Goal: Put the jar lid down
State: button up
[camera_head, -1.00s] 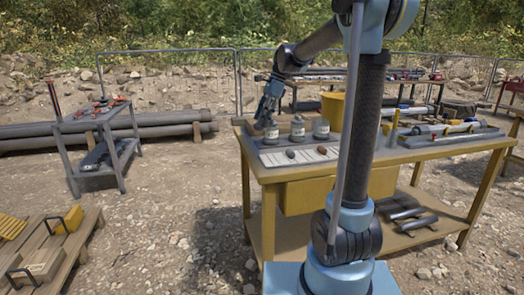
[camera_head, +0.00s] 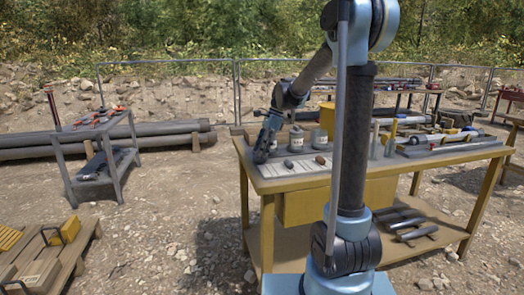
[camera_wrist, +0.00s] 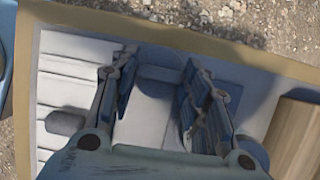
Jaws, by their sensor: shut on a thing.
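My gripper (camera_head: 262,153) is low over the near left corner of the yellow workbench (camera_head: 285,182). In the wrist view my gripper (camera_wrist: 157,88) has its two blue fingers apart, with the held jar lid between them. The lid is hard to tell from the pale and grey-blue surfaces there, and in the head view the fingers hide it. I cannot tell whether it touches the surface below. Grey jars with pale labels, one here (camera_head: 296,139) and one here (camera_head: 318,139), stand just right of my gripper.
A white striped board (camera_head: 307,168) with small dark pieces lies in front of the jars; it is left of the fingers in the wrist view (camera_wrist: 72,85). Tools fill the bench's right side.

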jog(key=shift+f, duration=0.3)
jog(key=o, duration=0.6)
jog(key=shift+o, duration=0.2)
jog(key=shift+r, duration=0.45)
jog(key=v, duration=1.2)
jog(key=s+d+f+n+t+h, duration=0.1)
jog(key=s+d+f+n, duration=0.3)
jog(key=s, duration=0.5)
jog(key=s+d+f+n+t+h, duration=0.1)
jog(key=s+d+f+n, duration=0.3)
jog(key=s, duration=0.5)
jog(key=s+d+f+n+t+h, duration=0.1)
jog(key=s+d+f+n, duration=0.2)
jog(key=s+f, duration=0.4)
jog(key=s+d+f+n+h, duration=0.1)
jog(key=s+d+f+n, duration=0.3)
jog(key=s+f, duration=0.4)
jog(key=shift+s+d+f+t, duration=0.3)
jog(key=shift+d+t, duration=0.1)
jog(key=shift+d, duration=0.3)
